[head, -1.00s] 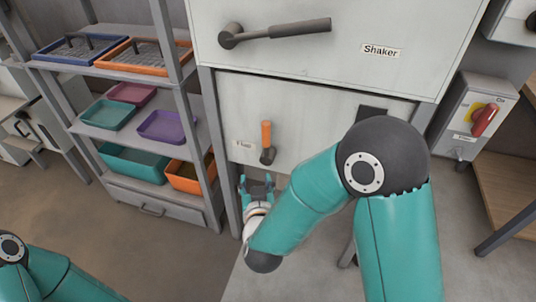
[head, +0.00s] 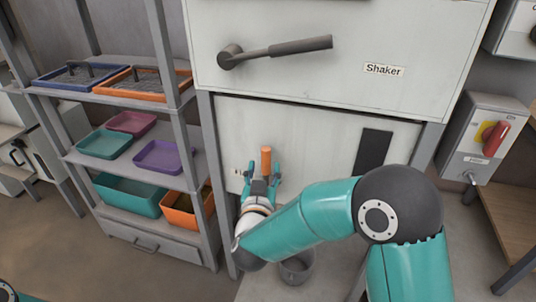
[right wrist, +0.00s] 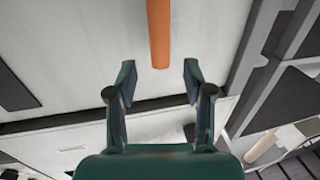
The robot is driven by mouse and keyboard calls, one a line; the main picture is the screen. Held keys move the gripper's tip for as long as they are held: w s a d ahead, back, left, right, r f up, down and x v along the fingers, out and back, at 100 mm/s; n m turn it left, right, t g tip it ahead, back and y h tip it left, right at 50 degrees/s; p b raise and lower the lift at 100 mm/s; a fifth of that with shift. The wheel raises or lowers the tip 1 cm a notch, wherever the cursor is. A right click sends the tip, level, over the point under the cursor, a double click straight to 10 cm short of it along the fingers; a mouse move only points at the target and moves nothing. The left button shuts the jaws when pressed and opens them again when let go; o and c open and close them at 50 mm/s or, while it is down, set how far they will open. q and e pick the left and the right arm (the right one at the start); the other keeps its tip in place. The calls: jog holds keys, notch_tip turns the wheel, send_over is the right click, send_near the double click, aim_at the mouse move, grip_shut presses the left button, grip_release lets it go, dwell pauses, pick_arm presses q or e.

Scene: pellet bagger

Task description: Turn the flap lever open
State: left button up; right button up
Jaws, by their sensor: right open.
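The flap lever (head: 266,160) has an orange handle that stands upright on the lower pale panel of the machine. Its lower part is hidden behind my right gripper (head: 262,172) in the head view. My right gripper is open, with its fingers at either side of the lever in that view. In the right wrist view, the orange handle (right wrist: 159,35) ends just beyond the gap between the open fingertips (right wrist: 158,78), and nothing is held. The left gripper is not in view.
Above is the shaker panel with its dark handle (head: 275,51). A shelf rack (head: 180,130) with coloured trays stands at the left. A grey bucket (head: 296,268) is on the floor below the machine. A red switch (head: 495,138) is at the right.

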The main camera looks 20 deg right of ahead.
aim_at(266, 158)
jog(key=x, duration=0.6)
jog(key=shift+w+d, duration=0.1)
jog(key=shift+w, duration=0.05)
grip_shut()
